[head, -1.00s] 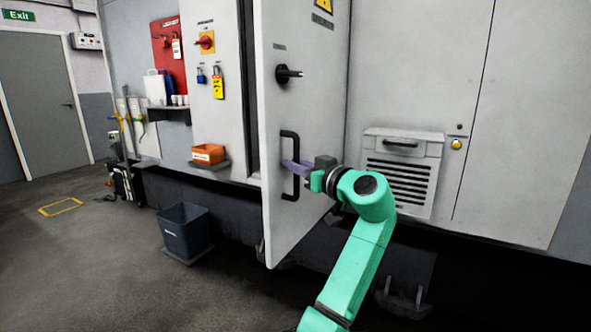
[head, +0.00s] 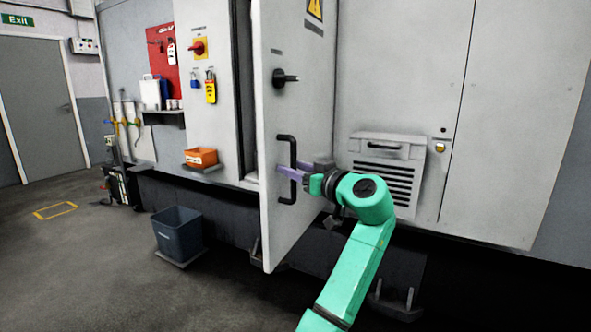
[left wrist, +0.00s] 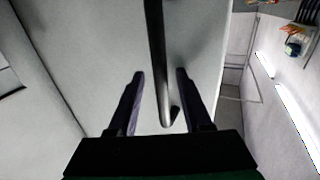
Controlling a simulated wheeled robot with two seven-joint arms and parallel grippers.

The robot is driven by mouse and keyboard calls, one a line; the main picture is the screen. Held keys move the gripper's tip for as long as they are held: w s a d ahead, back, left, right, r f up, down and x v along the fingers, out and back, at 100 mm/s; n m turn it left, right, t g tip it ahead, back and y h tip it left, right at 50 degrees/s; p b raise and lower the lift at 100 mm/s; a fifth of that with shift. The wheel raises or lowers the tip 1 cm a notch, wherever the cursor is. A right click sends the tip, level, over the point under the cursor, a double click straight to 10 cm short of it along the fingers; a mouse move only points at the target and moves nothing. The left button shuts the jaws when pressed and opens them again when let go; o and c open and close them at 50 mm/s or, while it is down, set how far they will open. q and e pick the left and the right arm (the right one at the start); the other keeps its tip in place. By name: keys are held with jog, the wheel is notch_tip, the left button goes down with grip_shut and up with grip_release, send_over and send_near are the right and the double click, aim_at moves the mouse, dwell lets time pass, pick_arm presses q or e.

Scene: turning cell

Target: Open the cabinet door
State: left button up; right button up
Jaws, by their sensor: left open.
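The cabinet door (head: 299,110) is a light grey panel standing ajar, with a dark gap along its left edge. It carries a black bar handle (head: 293,170) and a black knob (head: 285,78) above it. My left gripper (head: 289,173) is at the handle, its purple fingers open. In the left wrist view the handle bar (left wrist: 157,60) runs between the two spread fingers (left wrist: 160,95), with a space on each side. Whether either finger touches the bar is not clear. My right gripper is not in view.
A dark bin (head: 179,235) stands on the floor left of the door. An orange box (head: 200,157) sits on a small shelf. A vented unit (head: 386,170) is on the wall to the right. Floor at the left is open.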

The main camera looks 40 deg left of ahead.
pick_arm(q)
jog(key=b+v, duration=0.1)
jog(key=v, duration=1.3)
jog(key=shift+d, duration=0.3)
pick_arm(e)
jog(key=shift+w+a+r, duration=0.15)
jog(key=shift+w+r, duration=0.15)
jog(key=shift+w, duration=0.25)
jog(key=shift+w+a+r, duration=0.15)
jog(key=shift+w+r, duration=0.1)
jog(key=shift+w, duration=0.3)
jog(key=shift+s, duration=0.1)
